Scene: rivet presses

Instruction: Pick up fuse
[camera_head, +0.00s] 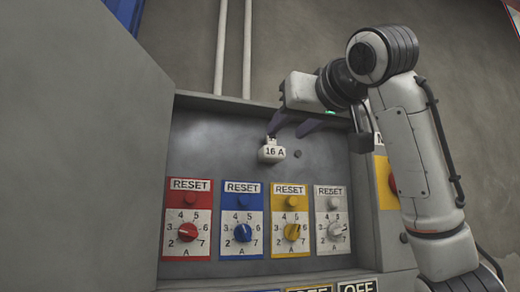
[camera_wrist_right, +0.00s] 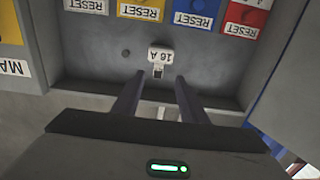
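The fuse (camera_head: 272,153) is a small white block labelled "16 A". In the head view it shows against the grey back panel of the cabinet, above the blue and yellow dials. In the right wrist view the fuse (camera_wrist_right: 160,57) appears upside down, just beyond the fingertips. My right gripper (camera_head: 290,126) comes in from the upper right. Its two dark fingers are apart, with nothing visibly held between them. In the right wrist view the open fingers (camera_wrist_right: 160,84) point at the fuse, one on each side of its narrow lower end. My left gripper is in neither view.
Red (camera_head: 187,232), blue (camera_head: 242,233), yellow (camera_head: 292,231) and white (camera_head: 332,232) dials with RESET buttons sit below the fuse. The open cabinet door (camera_head: 85,150) stands at the left. A yellow panel with a red knob (camera_head: 391,183) is at the right.

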